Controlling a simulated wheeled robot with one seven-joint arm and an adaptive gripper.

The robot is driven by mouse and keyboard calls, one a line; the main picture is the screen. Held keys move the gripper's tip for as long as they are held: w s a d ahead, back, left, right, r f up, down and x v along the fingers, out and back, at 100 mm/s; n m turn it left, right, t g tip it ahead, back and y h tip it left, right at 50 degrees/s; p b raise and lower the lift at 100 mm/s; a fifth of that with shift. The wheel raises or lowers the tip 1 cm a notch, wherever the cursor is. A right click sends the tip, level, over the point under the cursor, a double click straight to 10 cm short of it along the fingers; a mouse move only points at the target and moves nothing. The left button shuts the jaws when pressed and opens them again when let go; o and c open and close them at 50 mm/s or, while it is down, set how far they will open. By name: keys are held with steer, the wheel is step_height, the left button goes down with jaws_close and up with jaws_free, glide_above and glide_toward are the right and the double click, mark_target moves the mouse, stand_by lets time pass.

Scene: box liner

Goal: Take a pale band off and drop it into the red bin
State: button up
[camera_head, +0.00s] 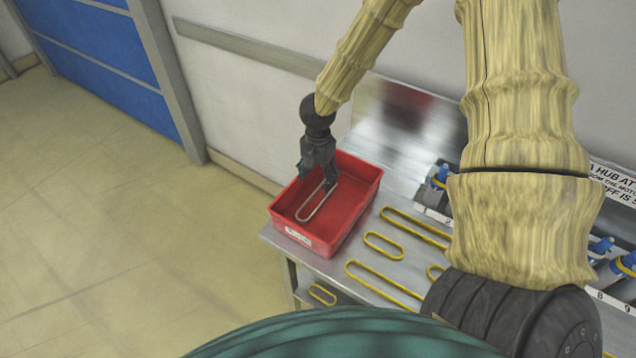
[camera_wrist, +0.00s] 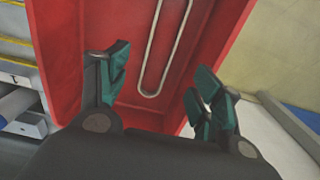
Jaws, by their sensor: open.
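The red bin (camera_head: 350,213) stands at the left end of the metal table, with a label on its front. A pale band (camera_head: 316,204), a long narrow loop, is inside the bin. It also shows in the wrist view (camera_wrist: 150,70), beyond my fingertips and apart from them. My gripper (camera_head: 318,182) is over the bin's far left part, pointing down. In the wrist view my gripper (camera_wrist: 160,85) has its two teal-tipped fingers spread, with nothing between them. The red bin (camera_wrist: 70,50) fills much of that view.
Several yellow bands lie on the metal table (camera_head: 348,250) right of the bin, such as one yellow band (camera_head: 383,246). Another yellow band (camera_head: 322,295) lies lower, below the bin. Blue hubs (camera_head: 440,177) line the back right. A wall stands close behind the bin; open floor (camera_head: 120,240) is at left.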

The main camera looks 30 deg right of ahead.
step_height(320, 180, up, 7)
stand_by(0.4)
